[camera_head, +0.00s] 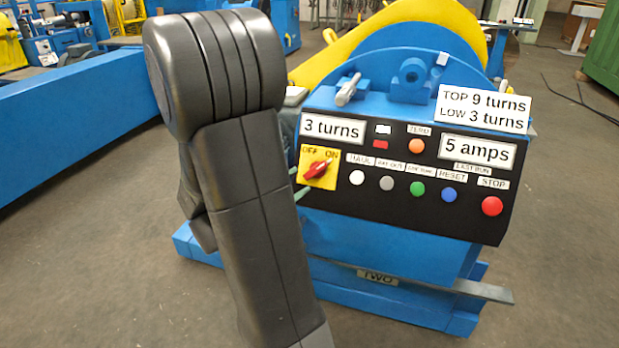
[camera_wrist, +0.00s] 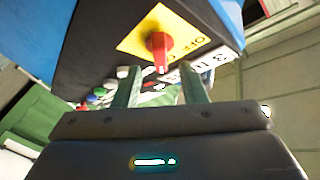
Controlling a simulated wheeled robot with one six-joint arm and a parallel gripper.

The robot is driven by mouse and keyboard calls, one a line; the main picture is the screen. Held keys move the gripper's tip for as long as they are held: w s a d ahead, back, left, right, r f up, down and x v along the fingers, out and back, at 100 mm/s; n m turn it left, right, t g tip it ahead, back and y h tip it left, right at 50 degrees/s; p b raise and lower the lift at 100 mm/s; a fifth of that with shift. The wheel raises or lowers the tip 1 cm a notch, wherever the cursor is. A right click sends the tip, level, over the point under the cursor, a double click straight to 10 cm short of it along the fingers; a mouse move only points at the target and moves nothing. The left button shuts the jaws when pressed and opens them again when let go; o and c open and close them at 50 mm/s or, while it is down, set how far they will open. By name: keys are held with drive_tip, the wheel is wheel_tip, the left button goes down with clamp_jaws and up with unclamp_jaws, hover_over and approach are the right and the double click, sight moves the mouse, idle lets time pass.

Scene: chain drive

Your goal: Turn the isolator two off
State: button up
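The isolator is a red rotary knob (camera_head: 318,168) on a yellow plate (camera_head: 318,184) marked OFF at left and ON at right, on the control panel of the machine labelled TWO. In the head view the knob's handle slants up to the right, towards ON. In the wrist view the red knob (camera_wrist: 159,46) stands out from the yellow plate (camera_wrist: 180,24). My gripper (camera_wrist: 160,70) is open, its two greenish fingers apart, with the knob's end close to the gap between the tips. I cannot tell whether they touch it. In the head view my arm hides most of the gripper.
The black panel (camera_head: 345,197) also carries several push buttons, including a red STOP button (camera_head: 492,206), and a "3 turns" display (camera_head: 332,128). A blue beam (camera_head: 75,120) stands at left. Grey floor (camera_head: 575,250) is clear at right.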

sight(310, 174)
drive_tip(key=shift+b+x, duration=0.55)
drive_tip(key=shift+x, duration=2.25)
clamp_jaws()
